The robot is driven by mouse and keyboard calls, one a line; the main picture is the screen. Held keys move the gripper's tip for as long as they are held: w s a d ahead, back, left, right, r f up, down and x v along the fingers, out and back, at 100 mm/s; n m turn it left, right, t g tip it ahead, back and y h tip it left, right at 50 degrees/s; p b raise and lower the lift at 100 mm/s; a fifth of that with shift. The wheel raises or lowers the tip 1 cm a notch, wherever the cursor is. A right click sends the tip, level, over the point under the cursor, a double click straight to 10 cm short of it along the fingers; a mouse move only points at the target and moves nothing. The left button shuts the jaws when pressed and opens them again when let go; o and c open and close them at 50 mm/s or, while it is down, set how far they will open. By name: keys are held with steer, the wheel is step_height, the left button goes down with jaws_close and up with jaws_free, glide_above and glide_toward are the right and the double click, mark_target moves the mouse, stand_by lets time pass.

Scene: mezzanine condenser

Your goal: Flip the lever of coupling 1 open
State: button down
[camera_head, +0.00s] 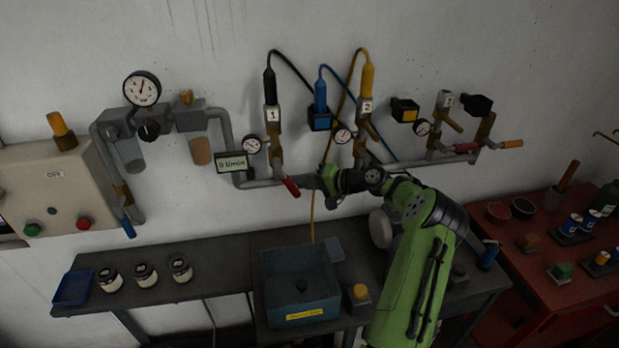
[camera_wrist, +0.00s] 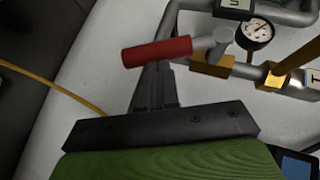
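Coupling 1 (camera_head: 272,140) is on the wall pipework, with a white tag "1" (camera_head: 272,114) and a black hose plug (camera_head: 269,84) above it. A red-handled lever (camera_head: 291,187) sticks out below it, sloping down to the right. In the wrist view the red handle (camera_wrist: 157,51) lies across the picture, on a metal stem beside brass fittings. My gripper (camera_head: 311,182) is just right of the red handle. In the wrist view its fingers (camera_wrist: 155,88) are close together, with tips right at the handle. I cannot tell whether they touch it.
A gauge (camera_head: 252,145) and a flow display (camera_head: 232,163) sit left of the coupling. Coupling 2 (camera_head: 359,140), with a yellow hose plug, is to the right. A yellow hose hangs behind my gripper. Below is a bench with a blue-grey bin (camera_head: 300,290).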

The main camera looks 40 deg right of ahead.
mark_target(295, 191)
steer(key=a+f+m+t+y+b, duration=0.1)
steer(key=b, duration=0.1)
steer(key=w+a+f+m+t+y+b, duration=0.1)
steer(key=f+t+b, duration=0.1)
steer(key=shift+w+a, duration=0.1)
steer(key=shift+a, duration=0.05)
steer(key=shift+w+a+t, duration=0.1)
steer(key=shift+t, duration=0.2)
steer(key=shift+r, duration=0.1)
stand_by(0.4)
steer(key=b+v, duration=0.1)
steer(key=v, duration=0.6)
steer(key=shift+s, duration=0.2)
